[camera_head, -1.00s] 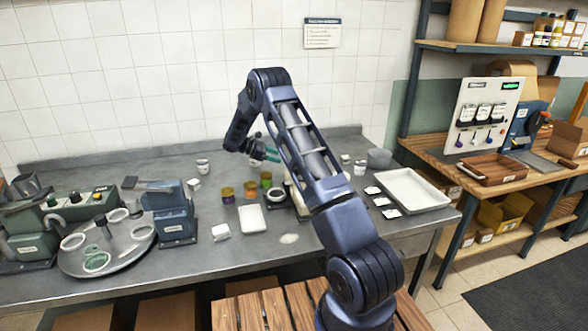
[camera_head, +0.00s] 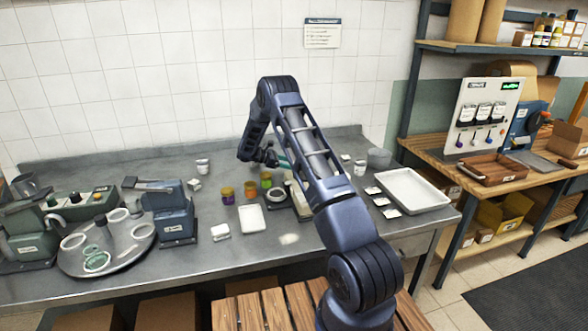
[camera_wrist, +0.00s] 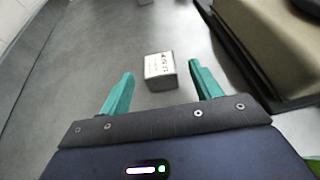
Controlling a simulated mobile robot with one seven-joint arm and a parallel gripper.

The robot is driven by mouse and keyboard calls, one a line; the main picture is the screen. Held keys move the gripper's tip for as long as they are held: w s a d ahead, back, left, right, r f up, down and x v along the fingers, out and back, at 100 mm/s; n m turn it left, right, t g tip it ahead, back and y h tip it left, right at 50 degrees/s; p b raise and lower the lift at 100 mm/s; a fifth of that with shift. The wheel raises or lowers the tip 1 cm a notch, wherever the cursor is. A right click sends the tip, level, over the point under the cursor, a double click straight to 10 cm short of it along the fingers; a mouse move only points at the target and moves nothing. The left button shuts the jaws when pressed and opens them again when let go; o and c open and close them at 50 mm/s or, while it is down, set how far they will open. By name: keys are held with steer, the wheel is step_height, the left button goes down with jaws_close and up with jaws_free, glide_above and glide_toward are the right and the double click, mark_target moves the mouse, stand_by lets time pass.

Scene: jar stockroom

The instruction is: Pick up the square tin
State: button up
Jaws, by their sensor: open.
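The square tin (camera_wrist: 160,71), a small pale box with dark lettering on its label, stands on the grey bench in the wrist view. My gripper (camera_wrist: 161,80) is open, with one green finger to each side of the tin in the picture. Both fingers look clear of it, and I cannot tell how far their tips are above or short of it. In the head view my gripper (camera_head: 284,160) is low over the back of the bench, and my arm hides the tin.
A dark-edged, beige-topped block (camera_wrist: 268,40) stands close on the right in the wrist view. In the head view, jars with coloured contents (camera_head: 250,190) and a white tray (camera_head: 251,218) are left of my arm. Bare bench (camera_wrist: 95,50) lies left of the tin.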

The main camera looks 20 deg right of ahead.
steer(key=x, duration=0.3)
steer(key=shift+d, duration=0.35)
steer(key=c, duration=1.1)
